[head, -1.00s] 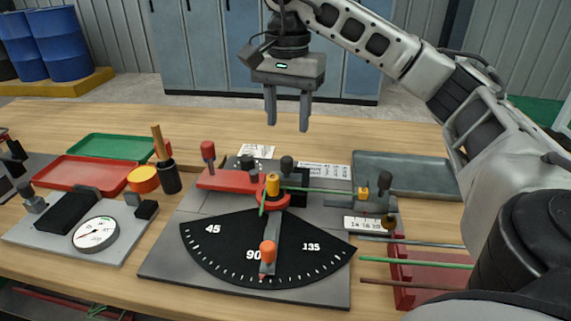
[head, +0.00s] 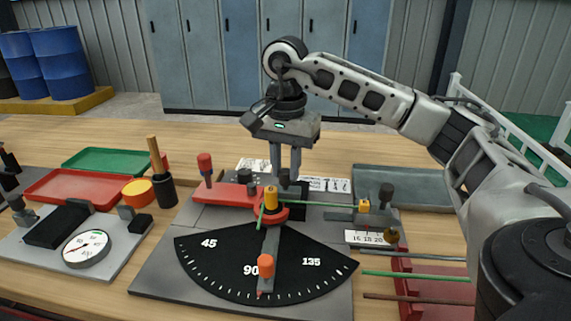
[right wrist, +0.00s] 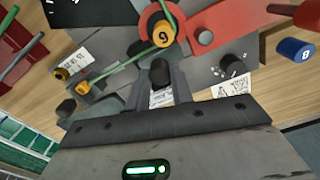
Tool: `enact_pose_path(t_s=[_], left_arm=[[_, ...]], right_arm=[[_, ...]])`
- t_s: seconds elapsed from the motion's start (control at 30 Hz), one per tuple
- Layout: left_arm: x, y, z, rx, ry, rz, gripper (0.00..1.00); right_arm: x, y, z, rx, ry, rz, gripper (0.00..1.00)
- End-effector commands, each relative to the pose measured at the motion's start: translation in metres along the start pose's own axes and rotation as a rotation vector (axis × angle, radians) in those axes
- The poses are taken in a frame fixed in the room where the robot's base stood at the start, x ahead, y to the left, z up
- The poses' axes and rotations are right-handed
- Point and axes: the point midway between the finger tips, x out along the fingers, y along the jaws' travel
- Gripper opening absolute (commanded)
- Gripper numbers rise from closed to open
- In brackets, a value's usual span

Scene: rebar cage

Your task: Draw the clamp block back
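The clamp block (head: 297,203) is a dark block behind the yellow-topped centre pin (head: 271,197) of the bending plate. A black knob (head: 284,176) stands up from it. My right gripper (head: 286,176) points down at this knob, with one finger on each side. In the right wrist view the knob (right wrist: 160,72) shows between the fingertips of my right gripper (right wrist: 160,82), with a gap visible between the fingers. Contact with the knob cannot be made out. A green rod (head: 320,204) runs from the pin area to the right. My left gripper is not in view.
A red arm (head: 226,195) with a red-topped handle lies left of the pin. The black angle dial (head: 222,262) and orange-knobbed pointer (head: 265,265) are in front. Grey tray (head: 400,181) and red rod rack (head: 438,291) stand right; a gauge (head: 87,248) is left.

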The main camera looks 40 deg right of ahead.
Motion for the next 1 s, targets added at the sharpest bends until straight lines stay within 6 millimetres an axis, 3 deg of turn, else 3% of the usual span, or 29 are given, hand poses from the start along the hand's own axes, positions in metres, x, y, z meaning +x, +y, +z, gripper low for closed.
enact_pose_path(t_s=[0.13,0.37,0.63,0.67,0.7,1.0], left_arm=[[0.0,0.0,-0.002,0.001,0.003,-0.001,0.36],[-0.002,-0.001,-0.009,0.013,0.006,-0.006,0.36],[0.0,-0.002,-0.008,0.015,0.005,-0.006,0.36],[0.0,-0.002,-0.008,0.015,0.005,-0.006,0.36],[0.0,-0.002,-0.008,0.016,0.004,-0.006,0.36],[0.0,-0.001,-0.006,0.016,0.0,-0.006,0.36]], right_arm=[[-0.001,0.0,-0.001,0.001,0.0,0.001,0.0],[-0.002,-0.006,-0.024,0.003,0.0,0.001,0.0],[-0.001,-0.007,-0.027,0.006,0.006,-0.004,0.0],[-0.002,-0.007,-0.027,0.007,0.006,-0.004,0.31],[-0.002,-0.007,-0.027,0.007,0.006,-0.004,0.42],[-0.001,-0.007,-0.025,0.002,0.002,-0.001,0.45]])
